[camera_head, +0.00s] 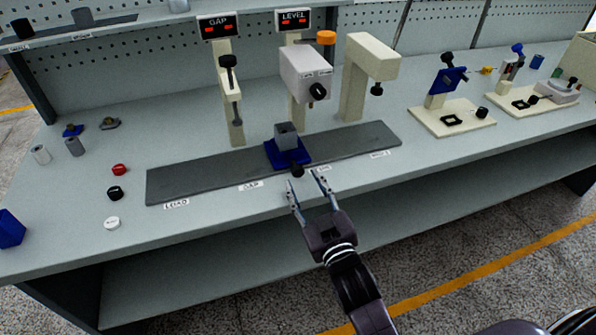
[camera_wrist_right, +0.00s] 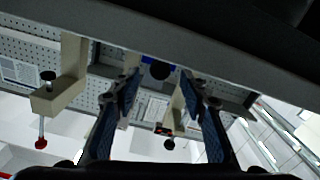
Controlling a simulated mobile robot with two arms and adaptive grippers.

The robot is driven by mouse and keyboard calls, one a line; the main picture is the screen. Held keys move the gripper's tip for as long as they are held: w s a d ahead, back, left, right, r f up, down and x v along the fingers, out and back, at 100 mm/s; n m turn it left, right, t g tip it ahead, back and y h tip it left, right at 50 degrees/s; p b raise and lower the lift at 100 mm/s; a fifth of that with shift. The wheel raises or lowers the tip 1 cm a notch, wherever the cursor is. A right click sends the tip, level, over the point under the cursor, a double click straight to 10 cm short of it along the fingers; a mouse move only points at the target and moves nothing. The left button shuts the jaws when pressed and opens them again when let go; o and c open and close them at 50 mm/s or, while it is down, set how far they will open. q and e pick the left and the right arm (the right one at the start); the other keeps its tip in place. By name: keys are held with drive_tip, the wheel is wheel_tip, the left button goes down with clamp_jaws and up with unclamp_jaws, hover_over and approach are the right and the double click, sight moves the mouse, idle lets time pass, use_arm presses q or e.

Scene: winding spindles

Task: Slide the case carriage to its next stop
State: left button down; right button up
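The case carriage (camera_head: 287,154) is a blue base with a grey block on it and a black knob (camera_head: 297,170) at its front. It stands on the dark grey track (camera_head: 200,178), right of the track's middle and below the station with the LEVEL display (camera_head: 293,20). My right gripper (camera_head: 307,181) is open and empty just in front of the knob, its fingers pointing at it. In the right wrist view the knob (camera_wrist_right: 160,70) shows between the two open fingertips (camera_wrist_right: 159,84); I cannot tell whether they touch it. My left gripper is not in view.
White labels line the track's front edge; one is partly hidden by my gripper. The GAP post (camera_head: 232,95) and a cream arch (camera_head: 365,75) stand behind the track. Red, black and white buttons (camera_head: 115,193) sit left of it. Fixtures (camera_head: 455,115) stand at right.

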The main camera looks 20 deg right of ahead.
sight(299, 174)
drive_tip(key=shift+w+f, duration=0.1)
drive_tip(key=shift+w, duration=2.3)
drive_tip(key=shift+a, duration=0.1)
clamp_jaws()
